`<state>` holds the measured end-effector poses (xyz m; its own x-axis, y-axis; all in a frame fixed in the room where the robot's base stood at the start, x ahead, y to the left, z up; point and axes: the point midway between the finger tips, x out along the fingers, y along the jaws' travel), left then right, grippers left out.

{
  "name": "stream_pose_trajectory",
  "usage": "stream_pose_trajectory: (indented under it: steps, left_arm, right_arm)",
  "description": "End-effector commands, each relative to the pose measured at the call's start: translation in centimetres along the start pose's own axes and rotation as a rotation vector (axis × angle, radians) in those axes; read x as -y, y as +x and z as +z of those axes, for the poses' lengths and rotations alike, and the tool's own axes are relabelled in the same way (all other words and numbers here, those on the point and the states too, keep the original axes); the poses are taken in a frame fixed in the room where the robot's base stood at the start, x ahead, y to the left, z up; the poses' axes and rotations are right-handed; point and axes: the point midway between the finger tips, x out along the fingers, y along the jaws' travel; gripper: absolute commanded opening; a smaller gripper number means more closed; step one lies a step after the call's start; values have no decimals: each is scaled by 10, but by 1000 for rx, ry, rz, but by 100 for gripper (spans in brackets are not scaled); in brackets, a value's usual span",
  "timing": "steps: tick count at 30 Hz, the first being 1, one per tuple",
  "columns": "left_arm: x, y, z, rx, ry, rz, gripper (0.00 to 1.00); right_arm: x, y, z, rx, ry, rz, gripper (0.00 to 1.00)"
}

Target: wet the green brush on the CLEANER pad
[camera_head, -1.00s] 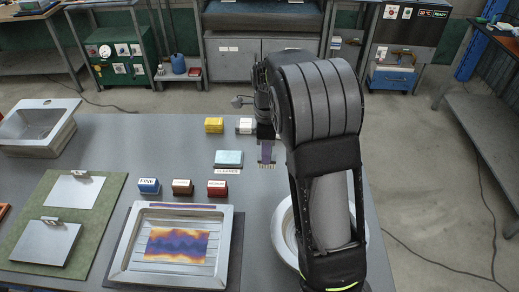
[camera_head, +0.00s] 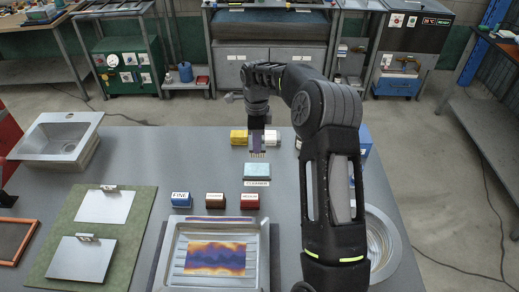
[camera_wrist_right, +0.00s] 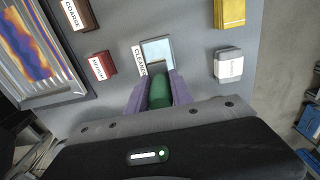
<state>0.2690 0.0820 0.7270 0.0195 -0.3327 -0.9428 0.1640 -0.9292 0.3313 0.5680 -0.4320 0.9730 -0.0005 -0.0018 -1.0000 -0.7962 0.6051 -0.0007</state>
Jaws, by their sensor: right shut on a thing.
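The CLEANER pad is a light blue block (camera_head: 257,170) with a white label at its front, behind the row of small labelled blocks. It also shows in the right wrist view (camera_wrist_right: 159,52). My right gripper (camera_head: 257,147) points down just behind the pad in the head view. Its purple fingers (camera_wrist_right: 157,94) are shut on the green brush (camera_wrist_right: 160,90) in the right wrist view. The brush's far end overlaps the pad's near edge there; I cannot tell whether they touch. In the head view the brush is not clearly visible. My left gripper is not in view.
Blue FINE (camera_head: 181,199), brown COARSE (camera_head: 215,200) and red MEDIUM (camera_head: 250,201) blocks stand before the pad. A yellow block (camera_head: 239,137) and a white block (camera_head: 272,138) stand behind. A metal tray (camera_head: 168,262) lies in front; a round bowl (camera_head: 384,250) is at right.

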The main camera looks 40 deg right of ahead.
Motion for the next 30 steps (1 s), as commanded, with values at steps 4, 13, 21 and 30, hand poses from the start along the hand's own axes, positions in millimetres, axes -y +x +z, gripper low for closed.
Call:
stream_pose_trajectory:
  steps: [4,13,21,30]
  left_arm:
    - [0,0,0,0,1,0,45]
    - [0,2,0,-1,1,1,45]
    - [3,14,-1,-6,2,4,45]
    - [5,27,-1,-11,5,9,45]
  right_arm:
    - [-1,0,2,2,1,-1,0]
    - [-1,4,3,3,0,0,0]
    - [-2,27,2,2,0,1,0]
    - [-1,54,3,3,1,0,0]
